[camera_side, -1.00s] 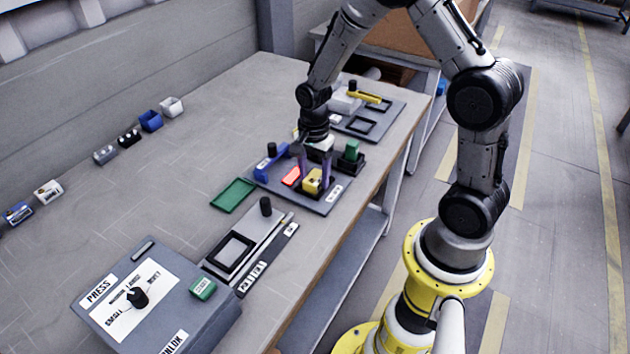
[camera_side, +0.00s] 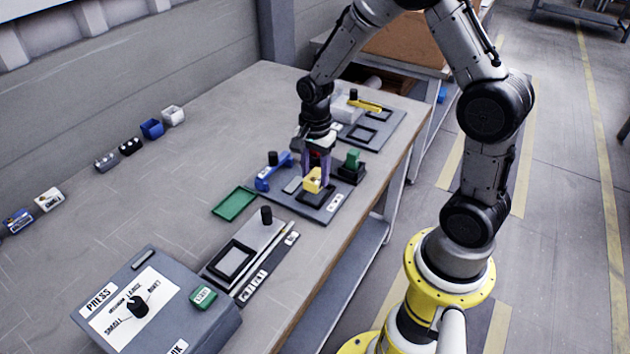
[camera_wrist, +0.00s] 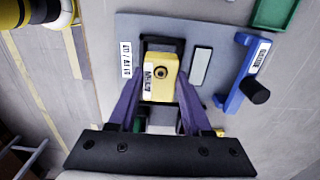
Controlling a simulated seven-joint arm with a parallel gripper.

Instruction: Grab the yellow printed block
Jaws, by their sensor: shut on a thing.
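The yellow printed block (camera_side: 313,180) sits between the fingers of my gripper (camera_side: 316,176), over the black frame (camera_side: 318,195) on the grey plate. In the wrist view the yellow block (camera_wrist: 159,77) shows its round hole and a white printed label. The purple fingers of my gripper (camera_wrist: 158,95) press on its two sides, shut on it. Part of the black frame (camera_wrist: 162,42) shows beyond the block. I cannot tell whether the block still touches the frame.
A blue handle piece (camera_side: 270,172) is left of my gripper and a green block on a black base (camera_side: 352,163) is to its right. A green tray (camera_side: 234,204) lies on the table. The press box (camera_side: 150,310) stands at the near end. Open table lies to the left.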

